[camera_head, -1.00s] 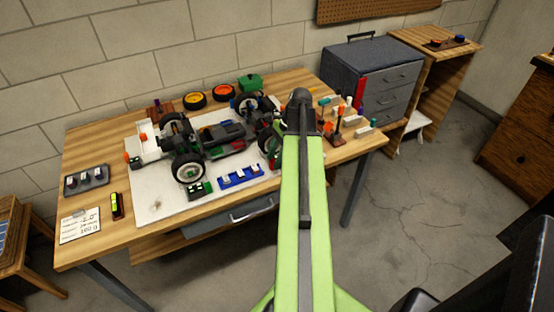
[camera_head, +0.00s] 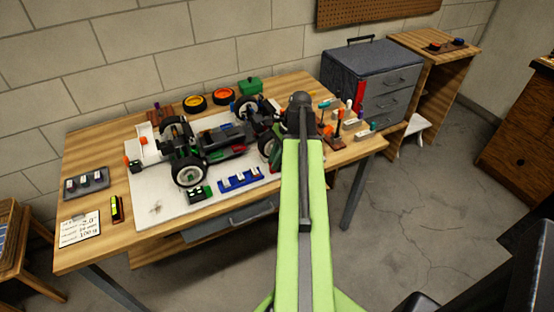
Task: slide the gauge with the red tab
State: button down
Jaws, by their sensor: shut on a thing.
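My gripper (camera_head: 299,112) is over the right part of the workbench, seen from behind as the dark end of my green arm. Its fingertips and what they hold are hidden behind the wrist. It is beside the front right wheel of the racecar (camera_head: 225,140) and left of a small group of upright tools. I cannot make out a gauge with a red tab for certain. A red upright strip (camera_head: 360,96) shows at the left front edge of the grey drawer box, right of my gripper. A dark piece with a yellow stripe (camera_head: 116,208) lies at the bench's left front.
The wooden workbench (camera_head: 95,140) has a white mat (camera_head: 165,207) under the car. A blue tray (camera_head: 240,180), tools (camera_head: 333,130), loose wheels (camera_head: 222,94) and a green box (camera_head: 249,86) crowd it. The grey drawer box (camera_head: 372,62) stands right of the bench.

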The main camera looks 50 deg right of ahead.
jog(key=shift+s+a, duration=0.1)
jog(key=shift+s, duration=0.15)
dwell(0.4)
jog(key=w, duration=0.1)
jog(key=w+d, duration=0.1)
jog(key=w, duration=0.1)
jog(key=shift+w+d, duration=0.15)
jog(key=shift+d, duration=0.1)
jog(key=c, duration=1.4)
grip_release()
jog(key=shift+o, duration=0.2)
jog(key=shift+w+r+p, duration=0.1)
jog(key=shift+r+p, duration=0.5)
jog(key=p+v, duration=0.6)
jog(key=v, duration=0.1)
jog(key=shift+s+d, duration=0.2)
jog(key=shift+f, duration=0.15)
